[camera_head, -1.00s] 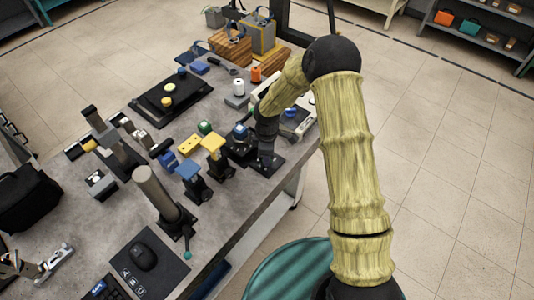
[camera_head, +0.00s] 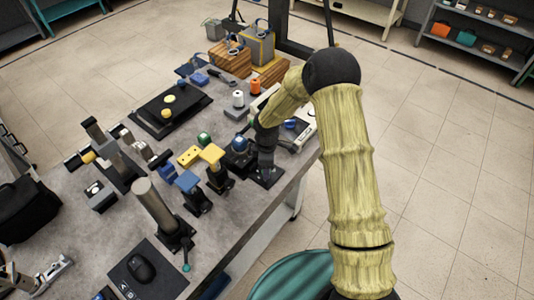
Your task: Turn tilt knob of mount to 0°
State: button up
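My gripper (camera_head: 266,168) is at the end of my yellow-and-black arm, pointing down at the right edge of the grey table (camera_head: 235,228). It is small and dark here, so its fingers cannot be made out. Directly under it is a black base plate (camera_head: 272,179), perhaps part of the mount; whether the gripper touches it I cannot tell. Just left stands a dark device with a blue dome (camera_head: 240,143). Which piece is the mount is unclear, and the tilt knob and its scale cannot be made out.
Left of my gripper stand a yellow-topped post (camera_head: 212,154), a blue-topped post (camera_head: 187,182) and a grey cylinder (camera_head: 153,202). Behind are a white spool (camera_head: 238,99), an orange spool (camera_head: 256,86) and a black plate (camera_head: 183,107). Open floor lies right of the table.

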notch_tip(320, 180, up, 17)
jog(key=b, duration=0.1)
jog(key=shift+b, duration=0.3)
jog(key=shift+d, duration=0.1)
dwell(0.4)
jog(key=s+d+r+m+t, duration=0.2)
jog(key=s+d+r+m, duration=0.1)
jog(key=s+d+m, duration=1.2)
jog(key=s+m, duration=0.2)
jog(key=s, duration=0.2)
jog(key=shift+d+m+t, duration=0.2)
jog(key=shift+m+t, duration=0.1)
